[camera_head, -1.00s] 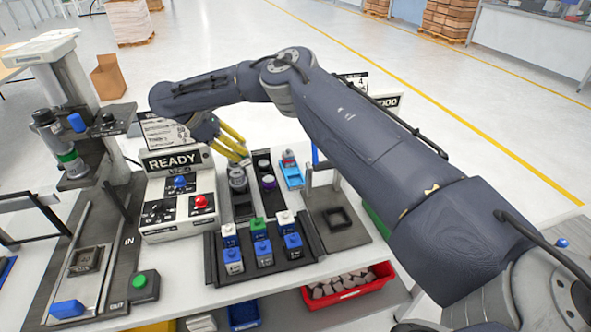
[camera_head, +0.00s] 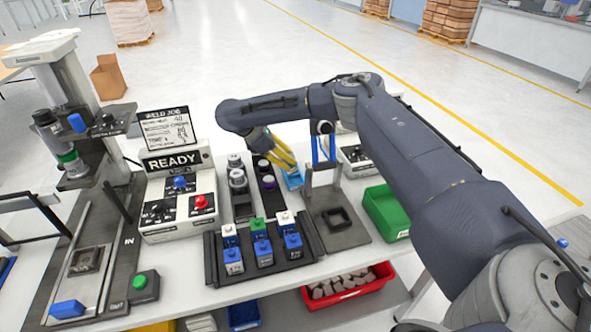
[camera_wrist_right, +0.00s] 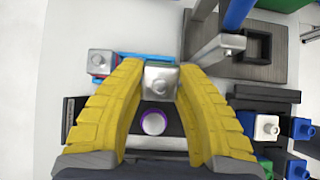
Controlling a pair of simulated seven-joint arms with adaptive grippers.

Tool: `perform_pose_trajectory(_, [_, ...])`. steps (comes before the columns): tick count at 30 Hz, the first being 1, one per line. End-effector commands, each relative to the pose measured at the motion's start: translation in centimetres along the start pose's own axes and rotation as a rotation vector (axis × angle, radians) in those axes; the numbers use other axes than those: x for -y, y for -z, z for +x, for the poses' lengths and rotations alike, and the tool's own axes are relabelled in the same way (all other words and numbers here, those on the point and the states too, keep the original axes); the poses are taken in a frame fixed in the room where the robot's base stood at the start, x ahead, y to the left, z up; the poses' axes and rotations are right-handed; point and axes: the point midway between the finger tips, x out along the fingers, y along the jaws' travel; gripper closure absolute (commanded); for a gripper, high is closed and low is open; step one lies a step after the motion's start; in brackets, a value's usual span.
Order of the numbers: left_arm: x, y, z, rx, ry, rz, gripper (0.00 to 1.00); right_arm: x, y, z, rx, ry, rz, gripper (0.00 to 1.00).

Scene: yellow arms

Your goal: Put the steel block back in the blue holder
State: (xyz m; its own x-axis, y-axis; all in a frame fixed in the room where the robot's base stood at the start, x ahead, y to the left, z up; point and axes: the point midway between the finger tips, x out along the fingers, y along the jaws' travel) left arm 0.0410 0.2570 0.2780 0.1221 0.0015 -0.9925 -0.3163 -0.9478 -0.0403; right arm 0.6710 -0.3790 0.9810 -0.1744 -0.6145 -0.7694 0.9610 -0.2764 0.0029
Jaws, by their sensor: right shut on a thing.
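My right gripper (camera_head: 284,167) has its yellow fingers angled down over the blue holder (camera_head: 294,182) in the head view. In the right wrist view the same gripper (camera_wrist_right: 160,82) is shut on the steel block (camera_wrist_right: 160,79), a silver cube with a small round stud on top. The block overlaps the right part of the blue holder (camera_wrist_right: 128,56) in that view; its height above the holder cannot be told. A second silver block with red and blue parts (camera_wrist_right: 101,62) sits at the holder's left end. My left gripper is not in view.
A metal stand with blue posts (camera_head: 338,228) is right of the holder. A black rack with several coloured blocks (camera_head: 290,266) lies in front. Round knobs and a purple ring (camera_head: 268,182) sit to the left. A green bin (camera_head: 385,210) is at right.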

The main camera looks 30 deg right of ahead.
Motion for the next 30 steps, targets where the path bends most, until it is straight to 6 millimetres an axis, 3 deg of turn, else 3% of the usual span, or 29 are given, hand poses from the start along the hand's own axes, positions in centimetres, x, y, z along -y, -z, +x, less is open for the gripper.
perform_pose_trajectory(10, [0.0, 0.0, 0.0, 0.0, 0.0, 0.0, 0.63, 0.0, 0.8, 1.7, -0.001, 0.0, -0.001, 1.0])
perform_pose_trajectory(15, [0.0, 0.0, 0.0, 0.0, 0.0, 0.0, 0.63, 0.0, 1.6, 4.1, -0.007, 0.002, 0.001, 1.0])
perform_pose_trajectory(27, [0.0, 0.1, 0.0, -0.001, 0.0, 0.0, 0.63, 0.0, -0.2, 4.8, -0.303, 0.001, 0.003, 1.0])
perform_pose_trajectory(30, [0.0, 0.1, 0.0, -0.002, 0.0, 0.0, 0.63, 0.0, 0.6, 5.4, -0.304, 0.001, -0.001, 1.0])
